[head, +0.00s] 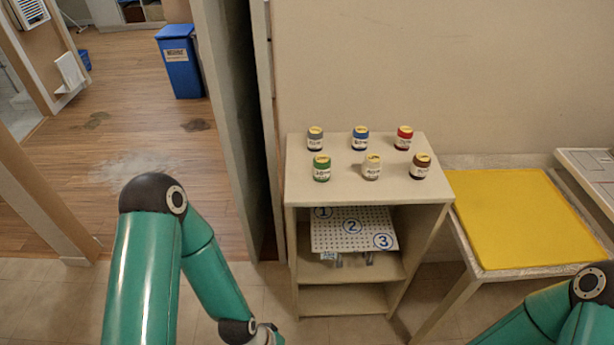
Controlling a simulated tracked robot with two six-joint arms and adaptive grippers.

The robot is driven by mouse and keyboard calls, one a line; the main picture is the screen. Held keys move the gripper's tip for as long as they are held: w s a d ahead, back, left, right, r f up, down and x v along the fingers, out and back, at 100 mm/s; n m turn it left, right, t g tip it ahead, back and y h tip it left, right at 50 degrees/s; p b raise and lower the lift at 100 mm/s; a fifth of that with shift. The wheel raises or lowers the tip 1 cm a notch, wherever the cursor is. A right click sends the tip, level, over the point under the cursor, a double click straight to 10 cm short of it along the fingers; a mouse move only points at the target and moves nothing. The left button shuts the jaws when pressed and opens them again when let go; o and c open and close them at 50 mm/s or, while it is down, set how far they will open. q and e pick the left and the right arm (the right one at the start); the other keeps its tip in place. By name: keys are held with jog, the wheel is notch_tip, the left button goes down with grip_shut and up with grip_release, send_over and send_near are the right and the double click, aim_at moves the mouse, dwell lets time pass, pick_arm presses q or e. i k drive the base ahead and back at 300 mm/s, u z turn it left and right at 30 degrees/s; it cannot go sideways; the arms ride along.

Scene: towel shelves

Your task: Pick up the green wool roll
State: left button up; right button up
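The green item (321,168) stands upright at the front left of the small shelf's top (340,190). It looks like a small jar with a pale yellow top and a white label, and is too small to tell as a wool roll. My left arm comes in from the left and bends down toward the bottom edge, below and left of the shelf. Its gripper fingers are out of the frame. My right arm shows only at the lower right corner, and its gripper is out of the frame. Nothing touches the green item.
Grey (315,139), blue (360,138), red (403,137), cream (372,167) and brown (420,166) items share the shelf top. A numbered perforated board (352,240) lies inside. A yellow-topped table (520,220) stands right. A wall edge (232,120) rises left.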

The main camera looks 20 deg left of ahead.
aim_at(321, 163)
jog(key=u, duration=0.85)
jog(key=i, duration=0.5)
jog(key=u, duration=0.15)
